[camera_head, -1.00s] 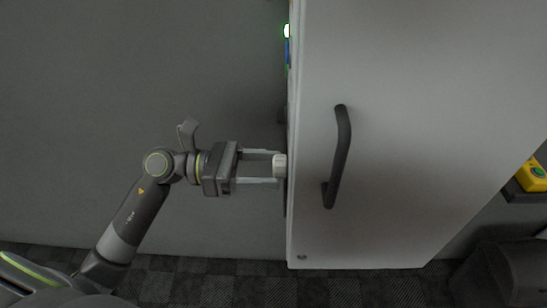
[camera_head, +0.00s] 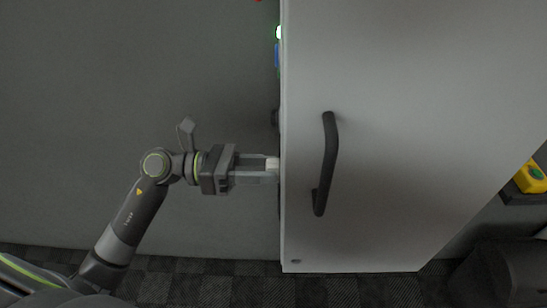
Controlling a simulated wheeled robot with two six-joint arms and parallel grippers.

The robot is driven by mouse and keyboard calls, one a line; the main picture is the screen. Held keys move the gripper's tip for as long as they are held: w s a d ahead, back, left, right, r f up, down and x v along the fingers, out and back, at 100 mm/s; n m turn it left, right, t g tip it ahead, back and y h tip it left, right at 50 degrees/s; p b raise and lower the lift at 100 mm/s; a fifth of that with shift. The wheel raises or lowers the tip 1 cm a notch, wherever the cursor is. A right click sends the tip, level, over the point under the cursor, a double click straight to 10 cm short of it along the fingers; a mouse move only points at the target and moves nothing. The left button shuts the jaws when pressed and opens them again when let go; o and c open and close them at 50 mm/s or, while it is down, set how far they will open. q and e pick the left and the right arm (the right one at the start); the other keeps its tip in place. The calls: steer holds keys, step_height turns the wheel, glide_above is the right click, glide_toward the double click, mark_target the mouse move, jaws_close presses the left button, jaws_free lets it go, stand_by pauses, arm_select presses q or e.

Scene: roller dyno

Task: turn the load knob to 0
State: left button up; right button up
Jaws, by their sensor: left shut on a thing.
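The load knob (camera_head: 272,164) is a small pale knob on the left side face of the light grey cabinet (camera_head: 400,80). That face is seen almost edge-on, so any scale or pointer on the knob is hidden. My left gripper (camera_head: 270,170) reaches in from the left, level and pointing right. Its fingers are shut on the knob, close against the cabinet side. My right gripper is not in view.
A dark bar handle (camera_head: 328,165) stands out from the cabinet front. A yellow box with a green button (camera_head: 532,176) is at the far right. The wall left is bare.

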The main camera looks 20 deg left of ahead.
arm_select(q)
steer(key=shift+w+r+n+p, duration=0.1)
steer(key=shift+n+p, duration=1.95)
steer(key=shift+n, duration=2.55)
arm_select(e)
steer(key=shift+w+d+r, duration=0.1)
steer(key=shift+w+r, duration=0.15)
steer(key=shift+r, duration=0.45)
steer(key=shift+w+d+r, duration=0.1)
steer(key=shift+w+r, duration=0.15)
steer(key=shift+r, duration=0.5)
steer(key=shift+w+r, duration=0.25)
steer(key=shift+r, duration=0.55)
arm_select(q)
steer(key=o, duration=0.9)
steer(key=shift+o, duration=0.3)
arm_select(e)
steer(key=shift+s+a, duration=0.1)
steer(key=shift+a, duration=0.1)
arm_select(q)
steer(key=shift+a, duration=0.15)
